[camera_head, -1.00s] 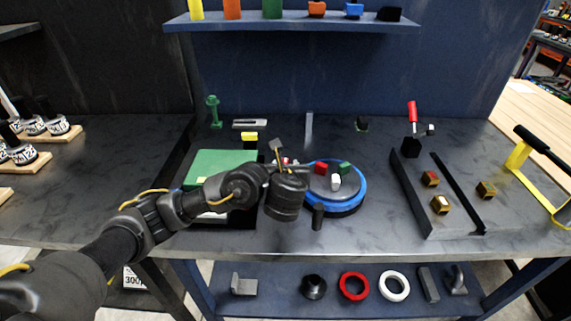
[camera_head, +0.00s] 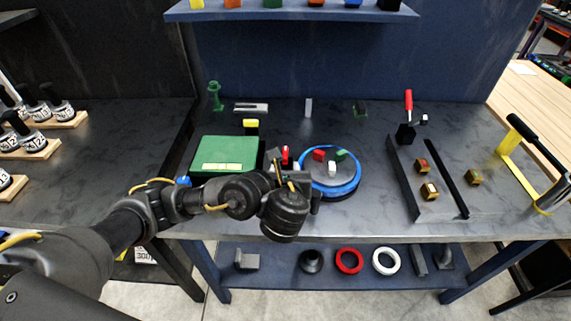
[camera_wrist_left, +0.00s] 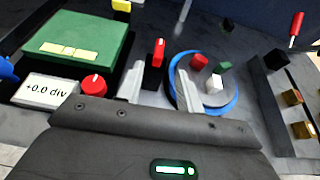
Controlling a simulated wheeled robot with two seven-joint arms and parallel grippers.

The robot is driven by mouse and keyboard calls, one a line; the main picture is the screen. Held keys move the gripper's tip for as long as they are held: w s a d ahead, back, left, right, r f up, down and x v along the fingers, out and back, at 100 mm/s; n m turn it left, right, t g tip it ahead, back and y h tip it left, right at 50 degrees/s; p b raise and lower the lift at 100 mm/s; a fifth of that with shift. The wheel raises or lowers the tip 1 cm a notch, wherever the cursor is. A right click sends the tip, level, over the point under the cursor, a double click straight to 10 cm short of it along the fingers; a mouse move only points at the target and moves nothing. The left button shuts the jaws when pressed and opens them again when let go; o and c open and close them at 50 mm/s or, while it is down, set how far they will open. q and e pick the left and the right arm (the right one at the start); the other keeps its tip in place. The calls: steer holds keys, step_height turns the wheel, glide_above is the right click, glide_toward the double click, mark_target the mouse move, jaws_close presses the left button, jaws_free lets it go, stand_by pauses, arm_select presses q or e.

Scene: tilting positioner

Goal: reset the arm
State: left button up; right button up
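My left gripper (camera_head: 283,170) is above the bench between the green-topped box and the round positioner. Its two fingers are apart with nothing between them in the left wrist view (camera_wrist_left: 160,82). The positioner (camera_head: 349,188) is a dark disc with a blue ring, carrying red, green and white blocks. A small red lever (camera_head: 285,154) stands just beyond the fingers; it also shows in the left wrist view (camera_wrist_left: 158,50). The green-topped box (camera_head: 222,150) is left of the gripper. A readout (camera_wrist_left: 46,90) says "+0.0 div", with a red knob (camera_wrist_left: 93,85) beside it. My right gripper is not in view.
A dark rail fixture with brass-coloured blocks (camera_head: 429,190) is on the right, with a red-handled clamp (camera_head: 408,102) behind it. A yellow bracket with a black handle (camera_head: 538,155) is at far right. A lower shelf holds red (camera_head: 349,261) and white rings.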

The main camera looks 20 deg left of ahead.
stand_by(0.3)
arm_select(q)
steer(key=s+f+n+g, duration=0.1)
steer(key=s+f+n, duration=0.1)
steer(key=s+d+f+n+g+h, duration=0.1)
steer(key=f+n, duration=0.1)
steer(key=s+f+n+g+h, duration=0.1)
steer(key=s+f+n, duration=0.1)
steer(key=f, duration=0.1)
steer(key=shift+s+d, duration=0.35)
steer(key=shift+d, duration=0.05)
steer(key=s+a+f+n+g+h, duration=0.1)
steer(key=s+a+f+n+g, duration=0.1)
steer(key=s+a+f+n, duration=0.4)
steer(key=s+a+f+n+g, duration=0.2)
steer(key=s+f+n, duration=0.1)
steer(key=s+n, duration=0.65)
steer(key=s+a+f+n+g+h, duration=0.1)
steer(key=s+a+f+n+g, duration=0.2)
steer(key=s+a+f+n, duration=0.35)
step_height(320, 180, down, 23)
steer(key=s+d+n+g, duration=0.1)
steer(key=d+n, duration=0.1)
steer(key=n, duration=0.1)
steer(key=s+a+f+g, duration=0.1)
steer(key=s+a+f, duration=0.2)
steer(key=s+f, duration=1.4)
steer(key=shift+a, duration=0.2)
